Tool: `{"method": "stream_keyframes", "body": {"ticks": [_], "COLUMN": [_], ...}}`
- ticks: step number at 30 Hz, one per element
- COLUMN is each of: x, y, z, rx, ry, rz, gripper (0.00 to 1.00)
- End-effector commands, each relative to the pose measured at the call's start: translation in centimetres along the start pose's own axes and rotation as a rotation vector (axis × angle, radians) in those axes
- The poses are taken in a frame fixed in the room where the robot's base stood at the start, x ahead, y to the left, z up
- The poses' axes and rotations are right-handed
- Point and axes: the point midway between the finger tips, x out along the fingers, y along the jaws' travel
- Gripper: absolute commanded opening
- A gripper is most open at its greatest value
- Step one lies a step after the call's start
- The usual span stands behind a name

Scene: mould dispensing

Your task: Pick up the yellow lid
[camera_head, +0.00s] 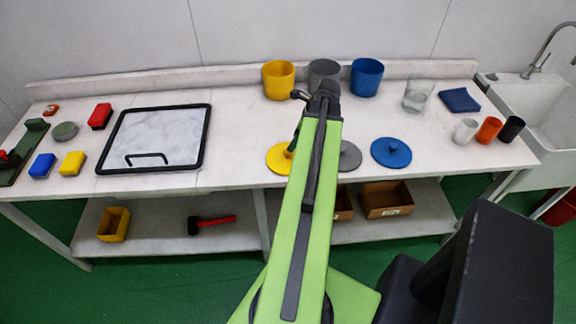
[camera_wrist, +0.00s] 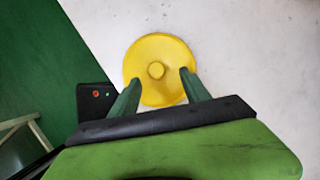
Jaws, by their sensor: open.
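The yellow lid (camera_head: 278,158) is a round disc with a small central knob, lying on the white worktop. In the wrist view the lid (camera_wrist: 160,50) lies ahead of my gripper (camera_wrist: 155,84), its knob showing just beyond and between the two green fingertips. The fingers are open and overlap the lid's near edge in the picture; I cannot tell their height above it. In the head view my arm hides part of the lid's right side, and my gripper (camera_head: 294,142) shows only in part beside it.
A grey lid (camera_head: 350,156), partly hidden by my arm, and a blue lid (camera_head: 391,152) lie to the right. Yellow (camera_head: 278,80), grey (camera_head: 322,72) and blue (camera_head: 367,77) cups stand behind. A black-framed tray (camera_head: 204,135) lies left. The worktop's front edge is close to the lid.

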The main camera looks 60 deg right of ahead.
Motion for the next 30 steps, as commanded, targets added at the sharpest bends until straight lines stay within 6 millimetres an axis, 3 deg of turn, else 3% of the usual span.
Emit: {"method": "stream_keyframes", "body": {"ticks": [7,15,23,30], "x": [1.1,5.6,5.5,5.5], "y": [0.1,0.8,0.7,0.7], "z": [0.0,-0.2,0.1,0.1], "rx": [0.0,-0.001,0.001,0.001], "ry": [0.0,0.0,0.0,0.0], "rz": [0.0,0.001,0.0,0.0], "gripper": [0.55,0.55,0.55,0.25]}}
